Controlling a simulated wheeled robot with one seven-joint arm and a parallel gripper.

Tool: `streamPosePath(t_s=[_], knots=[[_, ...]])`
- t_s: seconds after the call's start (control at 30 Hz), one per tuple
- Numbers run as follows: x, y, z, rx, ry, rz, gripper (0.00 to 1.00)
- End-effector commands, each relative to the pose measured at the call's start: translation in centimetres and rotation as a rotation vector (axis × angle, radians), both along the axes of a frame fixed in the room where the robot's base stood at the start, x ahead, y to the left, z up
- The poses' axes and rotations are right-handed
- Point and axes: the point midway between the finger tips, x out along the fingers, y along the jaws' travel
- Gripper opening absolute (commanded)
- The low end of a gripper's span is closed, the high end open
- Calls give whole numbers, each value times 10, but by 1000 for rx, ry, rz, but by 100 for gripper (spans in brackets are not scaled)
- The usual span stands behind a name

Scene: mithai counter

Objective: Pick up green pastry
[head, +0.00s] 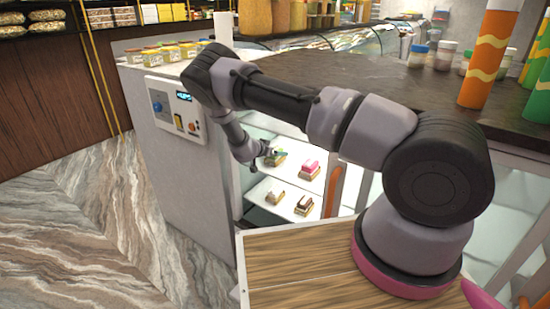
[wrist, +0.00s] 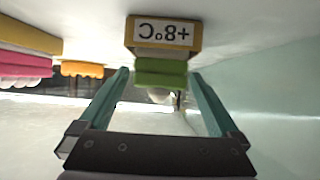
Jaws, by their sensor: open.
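The green pastry (head: 277,160) sits on the upper white shelf of the display case, at the left, partly behind my gripper (head: 265,154). The wrist view is upside down. There, the pastry's green top (wrist: 160,73) shows ahead, centred between my gripper's teal fingers (wrist: 159,76). A yellow-framed label reading +8°C (wrist: 163,31) covers its lower part. The fingers are open and empty, with a small gap on each side of the green top. I cannot tell whether the tips reach alongside it.
A pink pastry (head: 310,168) sits to the right on the same shelf (head: 291,174). Two brown pastries (head: 304,205) are on the shelf below. A pale case wall stands close on the right in the wrist view (wrist: 270,75). The dark countertop (head: 370,85) lies above the case.

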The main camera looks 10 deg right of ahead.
Motion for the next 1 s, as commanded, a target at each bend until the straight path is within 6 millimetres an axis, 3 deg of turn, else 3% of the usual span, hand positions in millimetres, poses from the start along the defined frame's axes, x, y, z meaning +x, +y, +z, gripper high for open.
streamPosePath(t_s=[0.07, 0.3, 0.67, 1.0], knots=[[0, 0, 0, 0, 0, 0, 94], [0, 0, 0, 0, 0, 0, 2], [0, 0, 4, 0, -1, 0, 2], [-3, 3, 37, 1, 0, 1, 2]])
